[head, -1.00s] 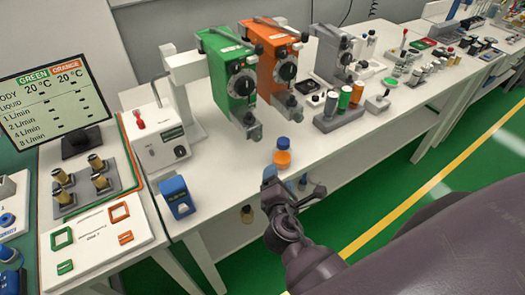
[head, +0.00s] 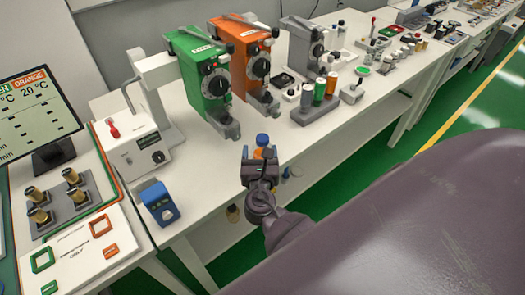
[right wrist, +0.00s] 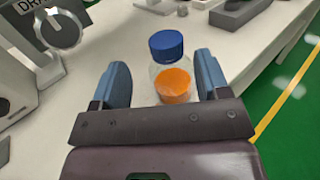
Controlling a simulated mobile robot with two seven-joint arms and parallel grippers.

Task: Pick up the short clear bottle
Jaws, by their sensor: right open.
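In the right wrist view the bottle (right wrist: 172,84) stands between or just beyond the two blue fingers (right wrist: 161,72), with gaps on both sides. My left gripper is not in view.
Green (head: 207,75) and orange (head: 248,62) machines stand behind the bottle. A small blue device (head: 159,203) is at the left on the white table (head: 205,165). Several cylinders stand in a grey holder (head: 315,113) to the right.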

